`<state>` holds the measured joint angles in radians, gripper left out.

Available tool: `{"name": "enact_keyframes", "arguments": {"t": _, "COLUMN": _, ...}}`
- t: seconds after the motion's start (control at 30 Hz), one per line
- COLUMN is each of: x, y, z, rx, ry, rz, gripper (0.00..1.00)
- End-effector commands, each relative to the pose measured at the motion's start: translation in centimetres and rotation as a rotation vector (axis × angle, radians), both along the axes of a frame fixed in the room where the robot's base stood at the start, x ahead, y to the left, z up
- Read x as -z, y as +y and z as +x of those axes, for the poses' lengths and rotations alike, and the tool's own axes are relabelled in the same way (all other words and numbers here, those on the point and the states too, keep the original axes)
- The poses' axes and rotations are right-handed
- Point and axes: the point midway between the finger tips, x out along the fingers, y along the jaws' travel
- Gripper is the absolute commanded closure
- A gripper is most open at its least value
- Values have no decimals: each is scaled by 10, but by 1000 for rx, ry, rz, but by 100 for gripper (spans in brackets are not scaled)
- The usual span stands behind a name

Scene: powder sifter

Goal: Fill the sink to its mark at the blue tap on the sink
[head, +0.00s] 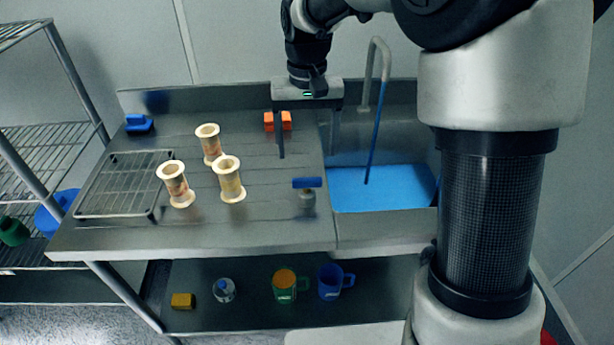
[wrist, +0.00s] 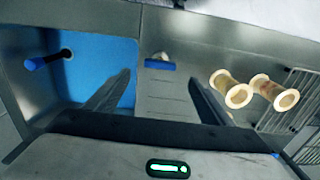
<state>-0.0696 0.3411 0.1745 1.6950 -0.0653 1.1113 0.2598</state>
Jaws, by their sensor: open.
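The sink (head: 382,198) is at the right of the steel counter and holds bright blue water (head: 375,195). A blue stream (head: 375,135) runs from the curved spout (head: 383,50) down to the water. I cannot make out the fill mark. The blue tap (head: 307,183) is a bar handle on a short metal post, on the counter left of the basin. It also shows in the wrist view (wrist: 160,66), ahead of and between my fingers. My gripper (head: 308,148) is open and empty, above the counter behind the tap, apart from it.
Several cream spools (head: 229,180) stand left of the tap. A wire rack (head: 125,184) lies farther left, with a blue object (head: 139,124) behind. Orange blocks (head: 278,121) sit near the back wall. Mugs (head: 330,282) are on the lower shelf. A wire shelf (head: 45,150) stands at left.

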Motion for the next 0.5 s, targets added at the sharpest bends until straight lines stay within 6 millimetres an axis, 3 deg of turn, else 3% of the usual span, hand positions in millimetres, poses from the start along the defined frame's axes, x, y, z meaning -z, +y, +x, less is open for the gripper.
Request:
{"name": "enact_keyframes", "arguments": {"t": 0.03, "x": 14, "y": 0, "z": -1, "rx": 0, "ry": 4, "rz": 0, "gripper": 25}}
{"name": "enact_keyframes", "arguments": {"t": 0.2, "x": 50, "y": 0, "z": -1, "rx": -1, "ry": 5, "rz": 0, "gripper": 25}}
{"name": "enact_keyframes", "arguments": {"t": 0.5, "x": 86, "y": 0, "z": 0, "rx": 0, "ry": 1, "rz": 0, "gripper": 25}}
